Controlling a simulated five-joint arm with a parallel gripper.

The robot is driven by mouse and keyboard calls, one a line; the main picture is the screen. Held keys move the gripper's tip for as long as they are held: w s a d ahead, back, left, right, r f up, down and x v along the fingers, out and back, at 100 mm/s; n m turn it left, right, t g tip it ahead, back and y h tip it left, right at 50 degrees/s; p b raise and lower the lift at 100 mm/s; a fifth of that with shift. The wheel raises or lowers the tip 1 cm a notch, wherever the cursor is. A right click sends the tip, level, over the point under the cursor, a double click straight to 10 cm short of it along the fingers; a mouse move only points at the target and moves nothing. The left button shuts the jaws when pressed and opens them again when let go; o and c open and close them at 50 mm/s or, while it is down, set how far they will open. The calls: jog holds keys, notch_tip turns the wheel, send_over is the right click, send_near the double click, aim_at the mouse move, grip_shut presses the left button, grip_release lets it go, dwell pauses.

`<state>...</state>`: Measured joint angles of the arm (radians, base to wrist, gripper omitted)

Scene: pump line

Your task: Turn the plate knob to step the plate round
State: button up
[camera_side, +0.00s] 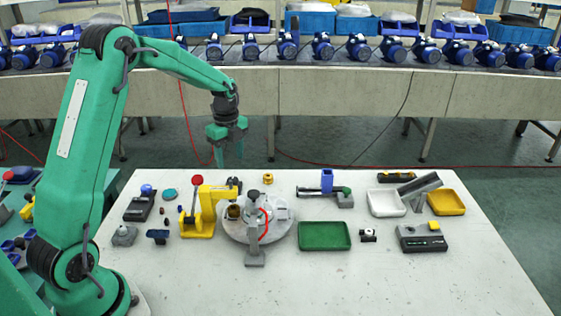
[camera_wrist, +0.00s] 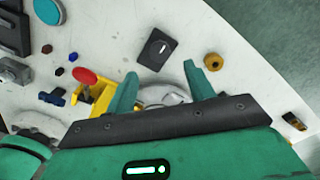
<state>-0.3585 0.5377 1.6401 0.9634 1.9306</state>
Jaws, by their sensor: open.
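The dark knob box (camera_wrist: 157,48), with a round knob and a pale pointer mark, lies just beyond my fingertips in the wrist view. In the side view a dark piece behind the yellow press (camera_side: 233,186) appears to be this box, partly hidden. The round grey plate (camera_side: 282,229) sits on the table in front of it, carrying small parts and a red curved mark. The plate shows partly between my fingers in the wrist view (camera_wrist: 165,97). My gripper (camera_side: 226,156) is open and empty, raised above the table's back edge, fingers pointing down; it also shows in the wrist view (camera_wrist: 160,76).
A yellow press (camera_side: 200,218) with a red ball handle stands left of the plate. A brass piece (camera_side: 268,179) lies behind the plate. A green tray (camera_side: 324,236) and a blue-topped fixture (camera_side: 327,182) are to the right. The table's front is clear.

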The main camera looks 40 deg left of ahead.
aim_at(233, 179)
jog(key=shift+f, duration=3.85)
jog(key=c, duration=1)
jog(key=shift+o, duration=0.2)
